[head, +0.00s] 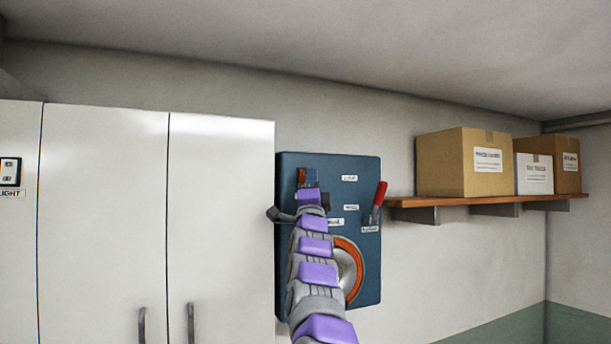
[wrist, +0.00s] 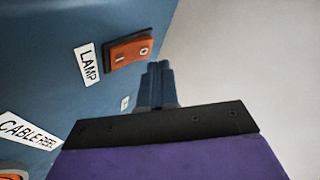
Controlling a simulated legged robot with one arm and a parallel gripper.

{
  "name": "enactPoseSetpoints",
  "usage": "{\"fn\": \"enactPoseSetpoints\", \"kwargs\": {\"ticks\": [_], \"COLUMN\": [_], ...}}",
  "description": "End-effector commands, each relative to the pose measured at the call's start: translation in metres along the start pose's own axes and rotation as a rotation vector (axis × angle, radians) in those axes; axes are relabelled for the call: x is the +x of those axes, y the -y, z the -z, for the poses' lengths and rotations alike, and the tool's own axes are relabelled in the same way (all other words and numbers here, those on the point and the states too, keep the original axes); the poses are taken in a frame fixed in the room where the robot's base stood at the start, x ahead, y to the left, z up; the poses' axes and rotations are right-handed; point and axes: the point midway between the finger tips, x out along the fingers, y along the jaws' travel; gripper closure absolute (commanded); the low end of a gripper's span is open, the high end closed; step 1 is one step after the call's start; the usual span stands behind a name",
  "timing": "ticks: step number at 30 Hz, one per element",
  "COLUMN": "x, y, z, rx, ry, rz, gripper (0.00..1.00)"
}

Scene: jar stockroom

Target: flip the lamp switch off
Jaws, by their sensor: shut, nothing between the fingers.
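The lamp switch (wrist: 130,51) is an orange rocker marked I and O in a dark frame on a blue wall panel. A white LAMP label (wrist: 87,65) sits beside it. In the head view the switch (head: 301,176) shows near the panel's top left, partly covered by my arm. My gripper (wrist: 157,70) is shut and empty, its blue fingers just below the O end of the switch in the wrist view. It also shows in the head view (head: 312,178). I cannot tell whether the fingertips touch the rocker or which end is pressed in.
White cabinets (head: 220,220) stand at left. A shelf (head: 400,202) with boxes (head: 463,165) is at right.

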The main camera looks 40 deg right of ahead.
Motion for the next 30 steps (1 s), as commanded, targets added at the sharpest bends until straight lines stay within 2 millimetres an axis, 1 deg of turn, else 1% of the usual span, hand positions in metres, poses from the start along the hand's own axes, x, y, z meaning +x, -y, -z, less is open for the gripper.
{"fn": "enactPoseSetpoints", "kwargs": {"ticks": [13,22,30], "x": [0.0004,0.0061,0.0054], "y": [0.0,-0.0007,-0.001], "z": [0.0,-0.0038,-0.0037], "rx": [0.0,0.0,0.0], "ry": [0.0,0.0,0.0], "rz": [0.0,-0.001,0.0], "gripper": [1.0,1.0,1.0]}}
